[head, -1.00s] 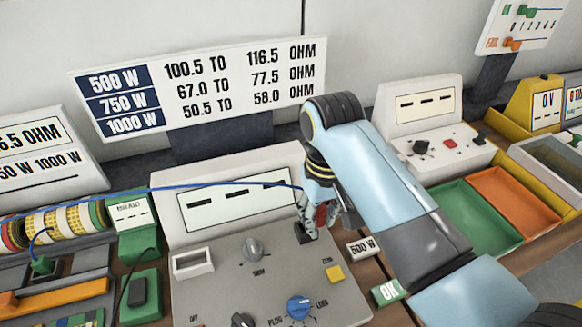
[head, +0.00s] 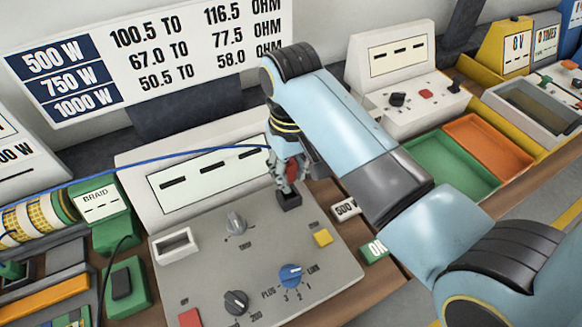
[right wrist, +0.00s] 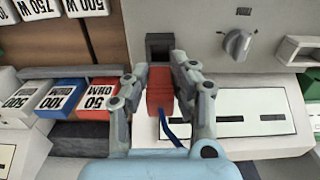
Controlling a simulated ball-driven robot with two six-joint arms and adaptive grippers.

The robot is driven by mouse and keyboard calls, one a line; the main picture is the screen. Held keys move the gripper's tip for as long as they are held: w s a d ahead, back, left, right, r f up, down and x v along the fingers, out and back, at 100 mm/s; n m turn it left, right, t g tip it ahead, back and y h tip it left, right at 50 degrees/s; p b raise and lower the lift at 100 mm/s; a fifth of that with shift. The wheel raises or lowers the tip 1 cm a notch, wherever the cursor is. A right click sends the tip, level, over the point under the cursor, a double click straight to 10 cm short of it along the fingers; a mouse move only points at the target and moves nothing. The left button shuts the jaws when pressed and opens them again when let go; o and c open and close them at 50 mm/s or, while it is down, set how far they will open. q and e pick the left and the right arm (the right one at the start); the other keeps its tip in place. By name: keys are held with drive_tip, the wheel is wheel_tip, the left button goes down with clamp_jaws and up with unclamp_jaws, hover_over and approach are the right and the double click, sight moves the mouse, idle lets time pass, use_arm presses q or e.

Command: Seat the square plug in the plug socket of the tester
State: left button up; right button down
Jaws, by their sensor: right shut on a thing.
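The tester (head: 200,250) is a grey sloped panel with a white display housing behind it. Its plug socket (head: 289,203) is a small black square block at the panel's right rear; it also shows in the right wrist view (right wrist: 159,45). My right gripper (head: 288,176) is shut on the red square plug (right wrist: 160,90), which has a blue cable running from it. The plug is right at the socket, its end close to the socket's near edge in the right wrist view. I cannot tell whether it has entered. My left gripper is not in view.
Knobs (head: 291,276) and a yellow button (head: 323,237) stand on the panel. A 500 W tag (head: 345,208) and an OK tag (head: 375,249) lie to its right. Green (head: 409,160) and orange (head: 530,160) trays are farther right. The blue cable stretches left across the display.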

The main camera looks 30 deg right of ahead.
sight(291, 183)
wheel_tip(291, 183, down, 3)
drive_tip(key=shift+r+b, duration=0.1)
drive_tip(key=shift+b, duration=0.45)
drive_tip(key=shift+f, duration=0.6)
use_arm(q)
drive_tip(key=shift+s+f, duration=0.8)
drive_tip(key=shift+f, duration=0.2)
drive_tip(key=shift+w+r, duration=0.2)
use_arm(e)
drive_tip(key=shift+r, duration=0.1)
use_arm(q)
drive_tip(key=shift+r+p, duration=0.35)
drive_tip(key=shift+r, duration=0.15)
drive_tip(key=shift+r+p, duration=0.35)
drive_tip(key=shift+p, duration=0.15)
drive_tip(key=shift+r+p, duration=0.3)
